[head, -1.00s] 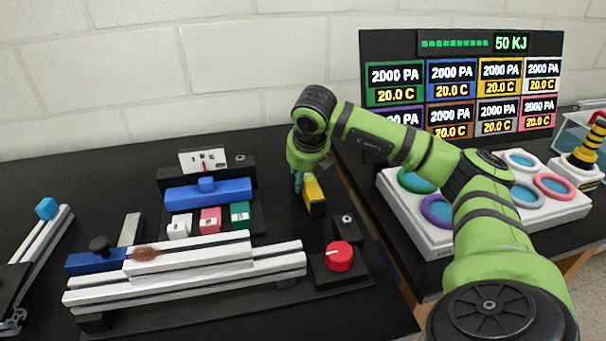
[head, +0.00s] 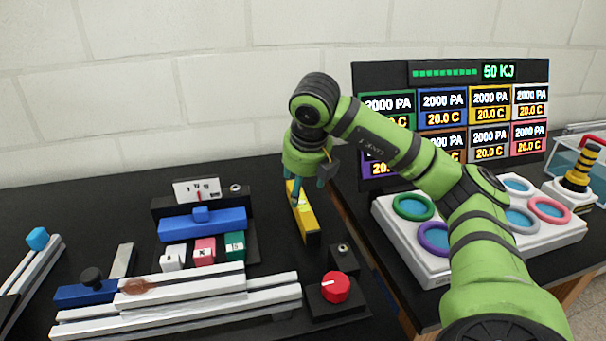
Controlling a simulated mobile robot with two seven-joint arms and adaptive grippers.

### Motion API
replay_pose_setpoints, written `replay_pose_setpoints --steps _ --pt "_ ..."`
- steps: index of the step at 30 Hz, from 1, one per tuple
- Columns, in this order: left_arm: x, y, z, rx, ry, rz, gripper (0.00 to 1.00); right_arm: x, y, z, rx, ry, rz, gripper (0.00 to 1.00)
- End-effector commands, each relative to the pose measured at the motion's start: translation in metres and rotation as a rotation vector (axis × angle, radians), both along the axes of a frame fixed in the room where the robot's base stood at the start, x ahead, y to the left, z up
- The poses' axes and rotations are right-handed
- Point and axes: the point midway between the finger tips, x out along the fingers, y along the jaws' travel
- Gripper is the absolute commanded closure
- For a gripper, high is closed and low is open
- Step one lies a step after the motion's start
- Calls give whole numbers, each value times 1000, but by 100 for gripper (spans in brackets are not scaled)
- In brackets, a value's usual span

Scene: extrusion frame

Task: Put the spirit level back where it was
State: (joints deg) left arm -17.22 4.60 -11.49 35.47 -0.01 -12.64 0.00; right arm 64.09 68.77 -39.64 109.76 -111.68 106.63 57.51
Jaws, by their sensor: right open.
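The yellow spirit level (head: 304,221) lies on the black bench, right of the blue slider block and the digit blocks. Its long side runs from back to front. My right gripper (head: 308,190) is above the far end of the level, pointing down. Its teal fingers are apart, one on the left and one on the right of the level. I cannot tell whether either finger touches it. The far end of the level is partly hidden by the gripper. My left gripper is out of view.
A red knob (head: 336,287) on a black base and a small black box (head: 343,258) stand in front of the level. White extrusion bars (head: 180,300) lie front left. A white tray with coloured rings (head: 436,270) is on the right. Bench left of the level is narrow but clear.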

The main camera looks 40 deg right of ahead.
Motion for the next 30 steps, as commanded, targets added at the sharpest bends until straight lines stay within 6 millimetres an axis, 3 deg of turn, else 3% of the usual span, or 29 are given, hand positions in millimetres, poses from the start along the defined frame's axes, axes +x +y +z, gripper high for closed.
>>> replay_pose_setpoints --steps 3,9,30 --pt "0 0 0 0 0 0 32 -6 4 19 1 -3 1 32" --pt "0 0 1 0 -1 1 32 -12 7 32 0 0 1 32" --pt "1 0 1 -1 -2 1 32 -12 7 33 0 1 0 32"
